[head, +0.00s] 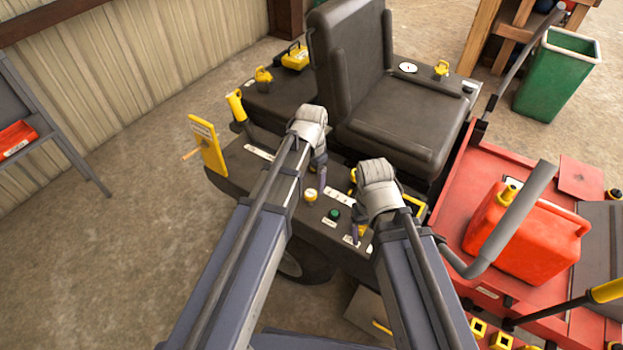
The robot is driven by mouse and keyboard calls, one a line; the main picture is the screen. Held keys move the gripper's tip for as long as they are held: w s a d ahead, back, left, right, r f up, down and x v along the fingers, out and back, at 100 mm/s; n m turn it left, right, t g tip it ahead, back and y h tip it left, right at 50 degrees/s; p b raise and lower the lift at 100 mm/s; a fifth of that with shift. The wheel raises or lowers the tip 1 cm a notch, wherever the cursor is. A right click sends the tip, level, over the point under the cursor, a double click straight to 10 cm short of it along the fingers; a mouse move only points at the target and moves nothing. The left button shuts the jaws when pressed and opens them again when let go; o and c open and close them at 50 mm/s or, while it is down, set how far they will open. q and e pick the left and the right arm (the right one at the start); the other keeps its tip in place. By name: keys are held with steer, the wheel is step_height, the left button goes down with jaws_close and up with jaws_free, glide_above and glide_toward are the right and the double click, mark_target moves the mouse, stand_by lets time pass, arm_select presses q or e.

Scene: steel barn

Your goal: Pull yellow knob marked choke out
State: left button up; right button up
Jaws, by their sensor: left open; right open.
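Another yellow part (363,231) is partly hidden by my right gripper. I cannot tell which one is marked choke. My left gripper (321,176) is open, pointing down just above and right of the round knob, apparently holding nothing. My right gripper (357,236) is open, low over the panel's right part, beside the partly hidden yellow part; contact cannot be told.
A green button (335,213) sits between the grippers. A black seat (405,110) rises behind the panel. A yellow lever plate (208,146) stands at the left end. A red fuel can (525,232) and grey bar (518,215) are at right. A green bin (557,75) stands behind.

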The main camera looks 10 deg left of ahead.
mark_target(311, 193)
arm_select(q)
step_height(311, 193, up, 4)
steer(key=p, duration=0.2)
steer(key=shift+f+p, duration=0.25)
steer(key=shift+p, duration=0.05)
arm_select(e)
step_height(311, 193, up, 4)
steer(key=shift+f, duration=0.25)
